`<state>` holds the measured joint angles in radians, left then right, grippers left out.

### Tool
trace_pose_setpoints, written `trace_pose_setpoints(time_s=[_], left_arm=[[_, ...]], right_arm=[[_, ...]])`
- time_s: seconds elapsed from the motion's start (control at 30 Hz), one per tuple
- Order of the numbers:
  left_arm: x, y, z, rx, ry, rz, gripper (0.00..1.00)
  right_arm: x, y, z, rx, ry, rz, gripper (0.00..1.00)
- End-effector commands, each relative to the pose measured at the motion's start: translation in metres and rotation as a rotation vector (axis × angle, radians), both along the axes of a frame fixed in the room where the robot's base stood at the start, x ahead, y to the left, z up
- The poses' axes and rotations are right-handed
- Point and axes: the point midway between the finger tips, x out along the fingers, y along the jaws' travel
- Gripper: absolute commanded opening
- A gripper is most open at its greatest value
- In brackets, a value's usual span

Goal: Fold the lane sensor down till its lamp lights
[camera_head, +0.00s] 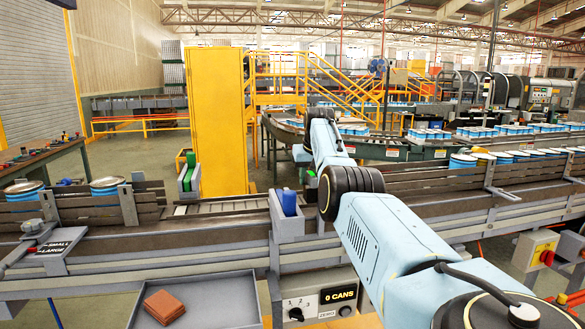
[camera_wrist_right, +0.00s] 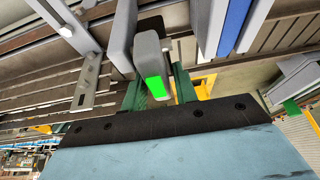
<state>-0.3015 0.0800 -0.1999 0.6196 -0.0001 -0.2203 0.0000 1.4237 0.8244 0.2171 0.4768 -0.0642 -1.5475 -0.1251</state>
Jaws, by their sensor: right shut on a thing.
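The lane sensor (camera_wrist_right: 150,50) is a grey block over the conveyor in the right wrist view, with a bright green lamp (camera_wrist_right: 157,88) lit on its end. A small green spot (camera_head: 311,173) shows beside my wrist in the head view. My left gripper is not in view.
A grey bracket with a blue pad (camera_head: 289,202) stands just left of my right wrist. A bracket with a green pad (camera_head: 190,172) is across the lane. Blue-banded cans (camera_head: 107,187) stand at left. A tray (camera_head: 222,300) and the "0 CANS" panel (camera_head: 339,294) are in front.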

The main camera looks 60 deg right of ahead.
Motion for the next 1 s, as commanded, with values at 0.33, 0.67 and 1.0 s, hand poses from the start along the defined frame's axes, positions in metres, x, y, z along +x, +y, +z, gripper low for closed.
trace_pose_setpoints(time_s=[0.33, 0.67, 1.0], left_arm=[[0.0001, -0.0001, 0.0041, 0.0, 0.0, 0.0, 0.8], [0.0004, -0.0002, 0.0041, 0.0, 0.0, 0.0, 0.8], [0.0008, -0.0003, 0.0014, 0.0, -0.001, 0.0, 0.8]], right_arm=[[-0.0079, -0.0026, -0.0039, 0.018, 0.02, -0.007, 0.0], [-0.0075, -0.0026, -0.0037, 0.017, 0.019, -0.007, 0.4], [-0.0088, -0.0016, 0.0041, 0.014, 0.014, -0.006, 0.4]])
